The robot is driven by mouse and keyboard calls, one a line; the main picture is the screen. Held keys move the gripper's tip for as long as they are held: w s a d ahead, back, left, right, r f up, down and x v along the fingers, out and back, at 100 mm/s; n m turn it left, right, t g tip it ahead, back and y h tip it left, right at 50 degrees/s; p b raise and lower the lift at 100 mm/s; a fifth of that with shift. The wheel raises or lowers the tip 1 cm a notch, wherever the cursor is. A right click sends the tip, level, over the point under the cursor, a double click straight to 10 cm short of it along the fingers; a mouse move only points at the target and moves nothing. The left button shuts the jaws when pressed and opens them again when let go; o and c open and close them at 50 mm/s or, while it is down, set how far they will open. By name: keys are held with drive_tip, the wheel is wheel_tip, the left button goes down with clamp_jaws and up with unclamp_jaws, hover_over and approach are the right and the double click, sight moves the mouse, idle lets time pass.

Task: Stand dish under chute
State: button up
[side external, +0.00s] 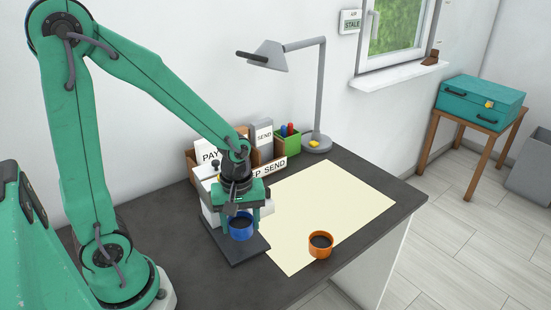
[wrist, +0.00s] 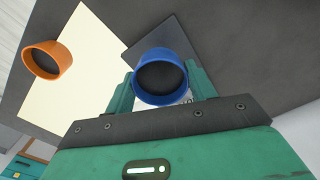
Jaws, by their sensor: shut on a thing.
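A small blue dish (side external: 241,230) with a dark inside is held upright between the fingers of my gripper (side external: 240,219). In the wrist view the blue dish (wrist: 160,101) sits between the green fingers (wrist: 160,85). It is over a dark flat plate (side external: 247,254), which also shows in the wrist view (wrist: 172,36). I cannot tell whether the dish touches the plate. A white upright body (side external: 208,212) stands behind my gripper at the plate's back. My gripper hides most of it, and I cannot make out a chute.
An orange dish (side external: 320,246) with a dark inside stands on the near edge of a cream mat (side external: 335,200). Behind are a labelled brown organiser (side external: 275,166), a green pen cup (side external: 288,145) and a grey lamp (side external: 316,144). The mat is otherwise clear.

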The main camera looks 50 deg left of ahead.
sight(242, 243)
drive_tip(key=shift+w+a+f, duration=0.35)
drive_tip(key=shift+a+f, duration=0.1)
drive_tip(key=shift+a, duration=0.15)
drive_tip(key=shift+f, duration=2)
drive_tip(key=shift+f, duration=0.1)
drive_tip(key=o, duration=1)
drive_tip(key=shift+r, duration=6.15)
